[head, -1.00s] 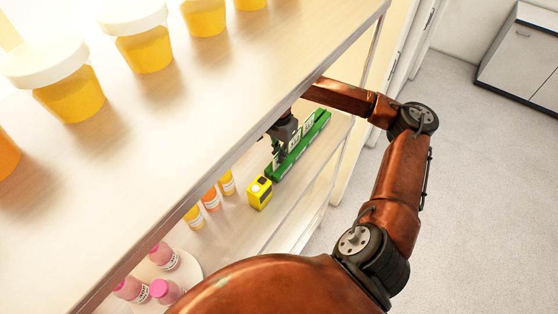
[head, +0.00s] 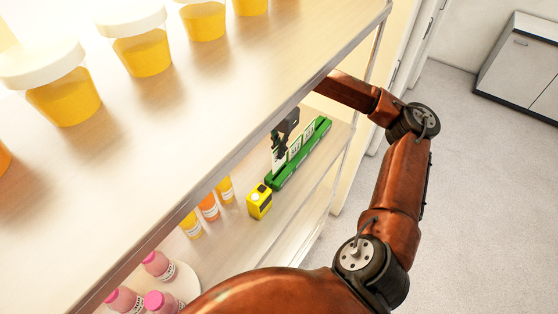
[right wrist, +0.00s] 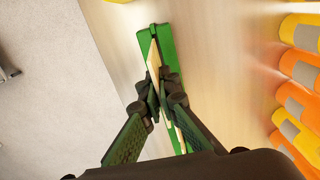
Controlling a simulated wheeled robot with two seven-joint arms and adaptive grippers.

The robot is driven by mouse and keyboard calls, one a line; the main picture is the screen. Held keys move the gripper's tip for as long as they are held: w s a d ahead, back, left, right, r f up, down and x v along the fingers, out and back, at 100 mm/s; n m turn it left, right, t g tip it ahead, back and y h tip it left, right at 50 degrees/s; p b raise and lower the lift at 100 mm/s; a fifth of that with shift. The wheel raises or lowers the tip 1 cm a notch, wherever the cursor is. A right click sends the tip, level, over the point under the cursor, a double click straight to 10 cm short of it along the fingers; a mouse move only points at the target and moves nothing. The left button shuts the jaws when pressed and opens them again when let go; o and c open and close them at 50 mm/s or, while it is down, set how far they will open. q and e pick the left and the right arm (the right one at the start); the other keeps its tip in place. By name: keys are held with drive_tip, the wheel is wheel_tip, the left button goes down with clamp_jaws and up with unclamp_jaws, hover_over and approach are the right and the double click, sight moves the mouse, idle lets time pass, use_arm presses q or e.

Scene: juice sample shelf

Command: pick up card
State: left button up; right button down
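Several white cards stand upright in a long green holder (head: 318,140) on the lower shelf. My right gripper (head: 280,145) is at the near-left end of the row, in front of part of the nearest card. In the right wrist view, its fingers (right wrist: 156,95) are drawn together on a thin pale card (right wrist: 154,62), seen nearly edge-on above the green holder (right wrist: 167,45). Whether the card's lower edge is clear of the holder cannot be told. My left gripper is out of view.
A yellow box (head: 259,203) stands beside the holder's near end. Small orange and yellow bottles (head: 209,207) and pink-capped bottles (head: 158,265) are further left. The upper shelf (head: 200,110), with yellow-filled jars (head: 65,98), overhangs the arm.

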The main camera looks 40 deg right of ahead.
drive_tip(key=s+d+b, duration=0.2)
drive_tip(key=s+b, duration=0.2)
drive_tip(key=s, duration=0.4)
drive_tip(key=s+d+b, duration=0.3)
drive_tip(key=s+b, duration=0.1)
drive_tip(key=s, duration=0.5)
drive_tip(key=shift+s+r, duration=0.2)
drive_tip(key=shift+r, duration=0.1)
